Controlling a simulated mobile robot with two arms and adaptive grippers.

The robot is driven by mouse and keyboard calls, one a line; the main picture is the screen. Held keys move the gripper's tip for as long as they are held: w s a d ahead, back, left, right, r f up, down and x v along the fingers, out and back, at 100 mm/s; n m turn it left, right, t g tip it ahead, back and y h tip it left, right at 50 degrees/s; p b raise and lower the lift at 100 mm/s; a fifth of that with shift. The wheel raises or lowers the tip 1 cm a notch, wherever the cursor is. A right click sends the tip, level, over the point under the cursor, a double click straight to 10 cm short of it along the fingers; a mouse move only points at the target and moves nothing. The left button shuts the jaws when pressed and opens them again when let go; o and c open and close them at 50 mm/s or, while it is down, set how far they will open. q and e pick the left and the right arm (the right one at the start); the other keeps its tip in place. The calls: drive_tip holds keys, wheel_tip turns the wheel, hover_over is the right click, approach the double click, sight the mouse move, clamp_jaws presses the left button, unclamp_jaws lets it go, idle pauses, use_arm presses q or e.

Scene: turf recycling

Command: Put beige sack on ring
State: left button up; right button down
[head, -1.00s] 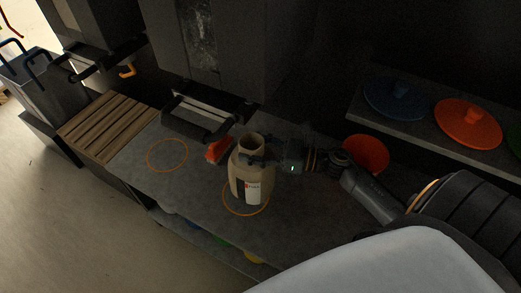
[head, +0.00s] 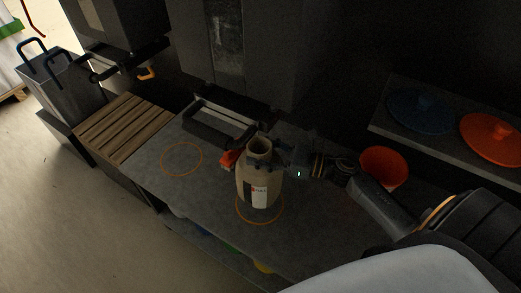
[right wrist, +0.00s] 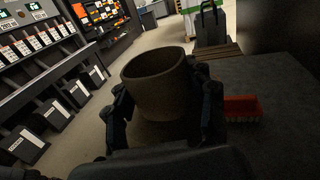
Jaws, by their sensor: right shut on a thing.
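The beige sack (head: 258,185) stands upright in the head view, open at the top, with a white and black label on its front. My right gripper (head: 276,160) comes in from the right and is shut on its upper part. In the right wrist view the sack's open brown mouth (right wrist: 158,85) is between the fingers of my right gripper (right wrist: 165,110). An orange ring (head: 281,212) is marked on the grey counter around the sack's base. Whether the base touches the counter, I cannot tell. A second orange ring (head: 181,158) to the left is empty. My left gripper is not in view.
A red brush (head: 229,159) lies just behind the sack; it also shows in the right wrist view (right wrist: 242,107). A red-orange bowl (head: 384,166) is to the right. A slatted wooden board (head: 122,127) is at the left. Lids, one blue (head: 420,108), lie on the right shelf.

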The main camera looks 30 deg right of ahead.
wheel_tip(320, 180, down, 7)
drive_tip(key=b, duration=0.6)
drive_tip(key=shift+f+b, duration=0.2)
drive_tip(key=shift+b, duration=0.1)
idle(0.4)
drive_tip(key=shift+c, duration=1.9)
unclamp_jaws()
drive_tip(key=shift+o, duration=0.2)
drive_tip(key=shift+f, duration=0.1)
drive_tip(key=shift+o, duration=1.4)
